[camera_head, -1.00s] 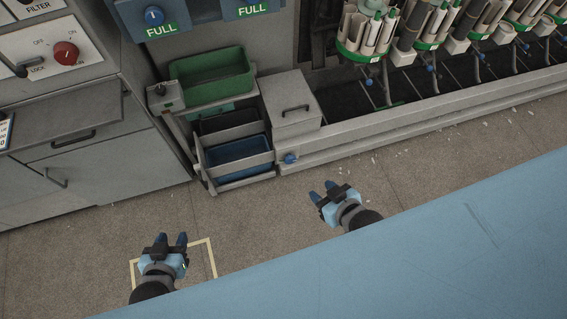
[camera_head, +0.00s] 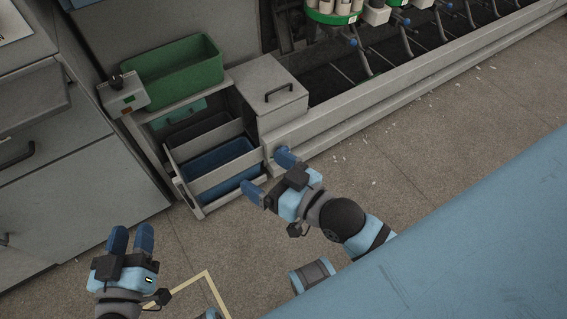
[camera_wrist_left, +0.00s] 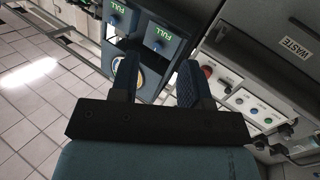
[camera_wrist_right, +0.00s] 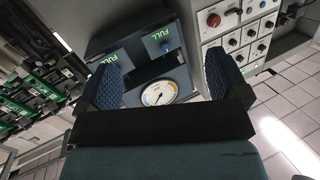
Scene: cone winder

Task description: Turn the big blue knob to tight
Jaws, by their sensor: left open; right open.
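In the head view, my right gripper (camera_head: 264,170) is open and empty in front of the low bin rack. A low blue knob seen there earlier is now hard to separate from its upper fingertip; contact is unclear. My left gripper (camera_head: 131,230) is open and empty over the floor.
A green bin (camera_head: 175,75) stands above a blue bin (camera_head: 220,165) in the rack. A grey lidded box (camera_head: 265,92) is beside them. Grey cabinets (camera_head: 85,160) stand left. A white dial gauge (camera_wrist_right: 159,92) is under the FULL panels. Floor (camera_head: 390,165) is clear at right.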

